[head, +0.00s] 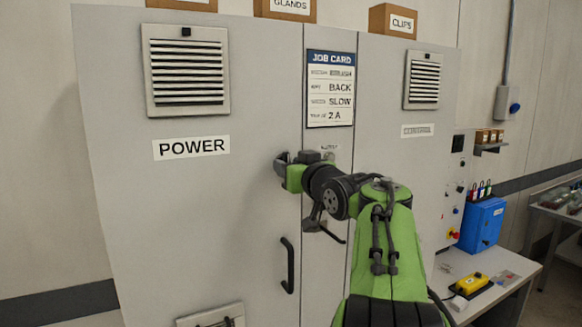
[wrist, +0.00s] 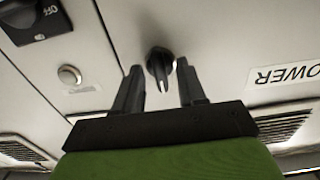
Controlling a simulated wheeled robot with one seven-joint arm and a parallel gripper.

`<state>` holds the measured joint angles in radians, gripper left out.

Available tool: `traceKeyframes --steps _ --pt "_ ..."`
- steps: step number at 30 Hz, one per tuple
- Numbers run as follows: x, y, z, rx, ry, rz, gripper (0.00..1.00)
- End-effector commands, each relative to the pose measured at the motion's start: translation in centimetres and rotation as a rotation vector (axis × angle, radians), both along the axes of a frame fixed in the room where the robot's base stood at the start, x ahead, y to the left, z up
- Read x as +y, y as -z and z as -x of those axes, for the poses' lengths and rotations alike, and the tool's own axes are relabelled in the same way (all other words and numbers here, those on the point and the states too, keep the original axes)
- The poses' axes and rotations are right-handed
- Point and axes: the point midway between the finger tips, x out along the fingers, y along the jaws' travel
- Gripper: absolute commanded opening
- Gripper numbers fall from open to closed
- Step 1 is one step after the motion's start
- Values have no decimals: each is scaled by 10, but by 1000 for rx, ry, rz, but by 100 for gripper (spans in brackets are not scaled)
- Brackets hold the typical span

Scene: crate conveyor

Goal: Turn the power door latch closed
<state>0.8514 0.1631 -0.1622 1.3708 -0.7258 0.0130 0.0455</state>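The POWER door (head: 190,230) is a large grey cabinet door that looks shut in the head view. The door latch is a dark turn knob (wrist: 160,66) with a narrow grip and a pale mark, seen in the wrist view on the grey panel. My gripper (wrist: 161,75) is open, with one finger on each side of the latch and visible gaps between. I cannot tell how deep the fingertips reach around it. In the head view my gripper (head: 283,168) is at the right edge of the POWER door and hides the latch.
A black door handle (head: 287,265) sticks out below my gripper. A job card (head: 330,90) is above. A blue box (head: 482,224) stands on the bench at right.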

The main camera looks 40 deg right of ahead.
Motion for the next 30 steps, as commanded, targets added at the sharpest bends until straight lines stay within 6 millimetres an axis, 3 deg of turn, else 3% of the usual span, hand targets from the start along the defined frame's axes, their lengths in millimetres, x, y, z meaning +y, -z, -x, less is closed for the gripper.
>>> traceKeyframes --steps 8,21,25,30 --pt "2 -1 11 -2 3 2 40" --pt "35 0 123 -2 5 1 40" --pt "42 0 144 -1 2 -1 40" --pt "45 0 152 0 0 0 40"
